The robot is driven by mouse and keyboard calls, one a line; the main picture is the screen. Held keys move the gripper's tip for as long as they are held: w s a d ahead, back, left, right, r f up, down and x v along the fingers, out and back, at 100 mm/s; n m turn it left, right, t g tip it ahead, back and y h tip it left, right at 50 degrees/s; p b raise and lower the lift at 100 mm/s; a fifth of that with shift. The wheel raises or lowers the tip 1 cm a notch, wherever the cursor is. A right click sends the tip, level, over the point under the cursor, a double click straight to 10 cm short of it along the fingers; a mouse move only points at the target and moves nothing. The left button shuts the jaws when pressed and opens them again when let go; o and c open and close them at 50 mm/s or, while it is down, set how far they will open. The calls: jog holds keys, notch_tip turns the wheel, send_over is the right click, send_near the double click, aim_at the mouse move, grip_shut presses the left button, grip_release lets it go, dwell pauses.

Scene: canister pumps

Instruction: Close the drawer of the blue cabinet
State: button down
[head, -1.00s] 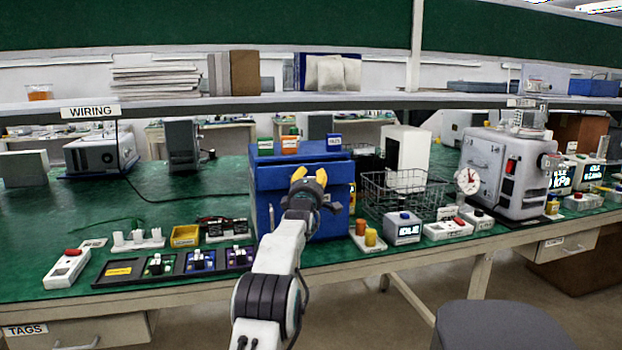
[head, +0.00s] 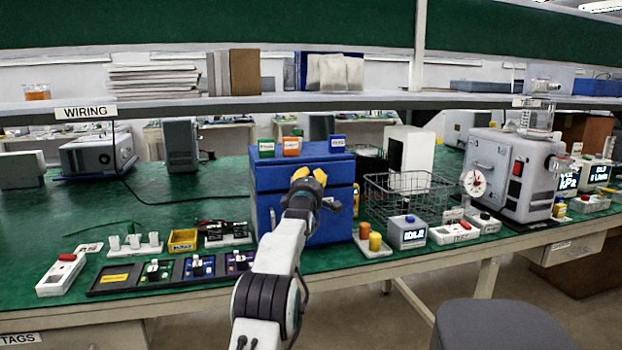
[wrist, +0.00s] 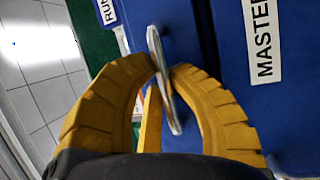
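The blue cabinet (head: 275,215) stands on the green bench in the middle of the head view. My gripper (head: 310,175) is at its front, yellow fingers pointing at it. In the wrist view the fingertips of my gripper (wrist: 165,68) close from both sides on a thin metal handle (wrist: 158,45). My arm hides part of the cabinet front, and I cannot tell how far the drawer stands out.
Small green, orange and blue blocks (head: 291,146) sit on top of the cabinet. A wire basket (head: 405,198) and small devices are to its right. A black tray of modules (head: 172,272) lies front left. A grey stool (head: 500,327) stands front right.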

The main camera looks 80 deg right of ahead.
jog(key=c, duration=1.1)
grip_release()
jog(key=shift+f, duration=0.1)
jog(key=shift+a, duration=0.2)
jog(key=shift+w+a+f, duration=0.1)
jog(key=shift+a+f, duration=0.25)
jog(key=shift+a, duration=1.6)
jog(key=shift+s+a+f, duration=0.1)
jog(key=shift+a+f, duration=0.2)
jog(key=shift+a, duration=1.6)
jog(key=shift+w+a+f, duration=0.1)
jog(key=shift+a+f, duration=0.25)
jog(key=shift+a, duration=1.6)
